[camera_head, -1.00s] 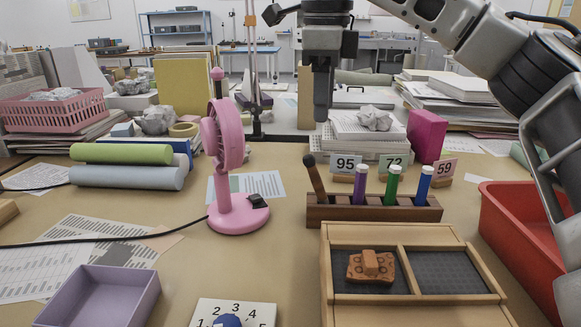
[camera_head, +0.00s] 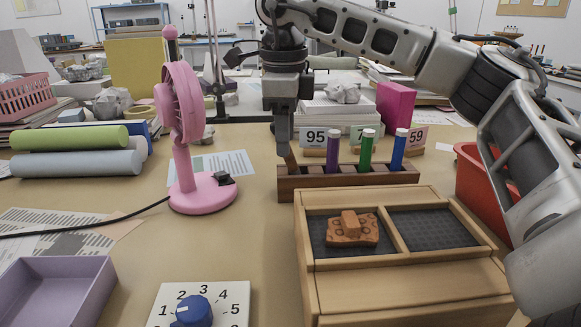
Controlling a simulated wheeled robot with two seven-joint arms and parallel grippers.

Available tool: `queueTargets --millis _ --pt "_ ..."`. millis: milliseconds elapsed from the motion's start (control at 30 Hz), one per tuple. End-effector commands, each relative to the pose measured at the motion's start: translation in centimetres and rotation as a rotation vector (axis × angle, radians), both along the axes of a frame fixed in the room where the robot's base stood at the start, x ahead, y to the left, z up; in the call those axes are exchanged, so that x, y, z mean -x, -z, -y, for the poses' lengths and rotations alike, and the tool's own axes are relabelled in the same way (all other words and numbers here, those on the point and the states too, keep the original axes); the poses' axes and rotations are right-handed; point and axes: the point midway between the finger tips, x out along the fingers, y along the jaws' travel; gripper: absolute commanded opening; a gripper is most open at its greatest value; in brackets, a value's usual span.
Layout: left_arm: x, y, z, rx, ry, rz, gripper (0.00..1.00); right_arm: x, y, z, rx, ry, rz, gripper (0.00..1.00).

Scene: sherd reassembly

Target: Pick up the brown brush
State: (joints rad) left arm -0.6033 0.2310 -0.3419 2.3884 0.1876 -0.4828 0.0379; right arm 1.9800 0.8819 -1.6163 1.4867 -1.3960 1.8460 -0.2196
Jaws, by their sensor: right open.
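The brown brush (camera_head: 291,160) stands tilted in the left end of the wooden rack (camera_head: 345,183). Only a short part of its handle shows below my right gripper (camera_head: 283,140). My right gripper points down from above, with its fingers at the brush's upper end, and hides that end. It is open; I cannot tell whether a finger touches the handle. My left gripper is not in view.
Purple (camera_head: 333,150), green (camera_head: 366,150) and blue (camera_head: 399,149) tubes stand in the same rack, right of the brush. Number cards stand behind them. A pink fan (camera_head: 184,130) is to the left. A wooden tray box (camera_head: 410,290) with a sherd (camera_head: 352,229) is in front.

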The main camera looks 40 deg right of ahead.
Motion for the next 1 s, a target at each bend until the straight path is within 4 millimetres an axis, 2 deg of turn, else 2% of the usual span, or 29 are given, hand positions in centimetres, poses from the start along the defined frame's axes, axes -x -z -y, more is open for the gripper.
queueTargets --millis 33,167,467,600,633,900,1000 --pt "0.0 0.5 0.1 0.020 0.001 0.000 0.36 0.1 1.3 0.1 0.001 0.000 -0.001 0.43" --pt "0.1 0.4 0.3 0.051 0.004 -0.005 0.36 0.0 2.7 0.2 0.001 0.000 0.000 0.43" --pt "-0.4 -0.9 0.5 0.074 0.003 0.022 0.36 -0.1 3.0 0.2 0.000 0.000 0.001 0.43" --pt "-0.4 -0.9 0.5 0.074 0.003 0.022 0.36 -0.1 3.0 0.2 0.001 0.000 0.001 0.04" --pt "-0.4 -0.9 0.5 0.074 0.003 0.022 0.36 -0.1 3.0 0.2 0.001 0.000 0.001 0.00" --pt "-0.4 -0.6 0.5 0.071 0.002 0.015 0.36 -0.1 2.9 0.2 0.001 0.000 0.001 0.00" --pt "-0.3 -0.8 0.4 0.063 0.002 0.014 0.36 -0.1 2.2 0.2 0.001 0.000 0.001 0.00"
